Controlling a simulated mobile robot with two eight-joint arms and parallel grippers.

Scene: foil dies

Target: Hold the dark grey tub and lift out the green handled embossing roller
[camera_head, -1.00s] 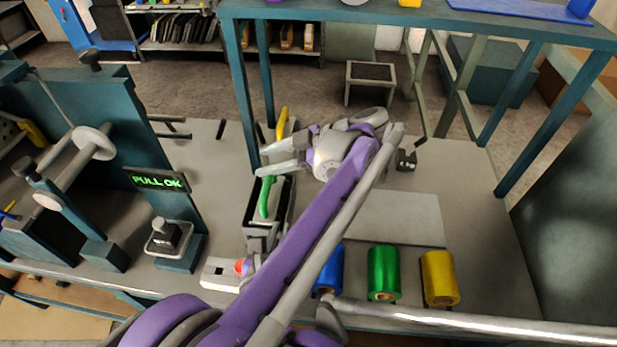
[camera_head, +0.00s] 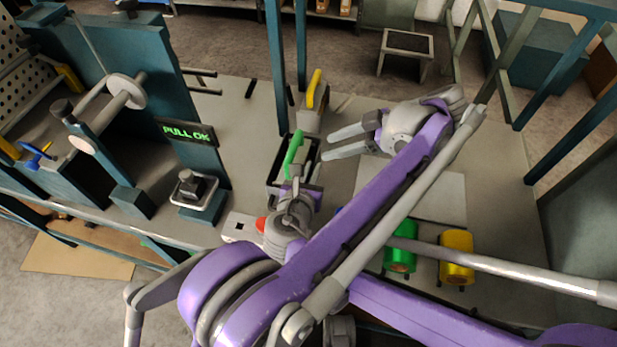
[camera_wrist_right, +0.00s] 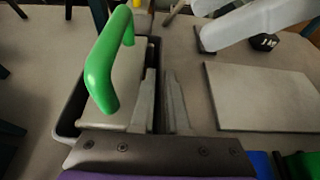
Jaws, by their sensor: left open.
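The dark grey tub (camera_head: 272,186) stands on the bench; its dark wall also shows in the right wrist view (camera_wrist_right: 68,118). The roller's green handle (camera_head: 293,153) rises from the tub above a grey body; in the right wrist view the green handle (camera_wrist_right: 108,62) is large at upper left. My left gripper (camera_head: 335,142) is open and empty, to the right of the tub, fingers pointing left towards it. My right gripper (camera_head: 298,184) is at the tub's front end.
A yellow handled item (camera_head: 313,95) stands just behind the tub. Green (camera_head: 400,255) and yellow (camera_head: 456,258) rolls lie at the bench front. A flat pale plate (camera_head: 440,195) lies to the right. A "PULL OK" sign (camera_head: 187,133) and a press stand left.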

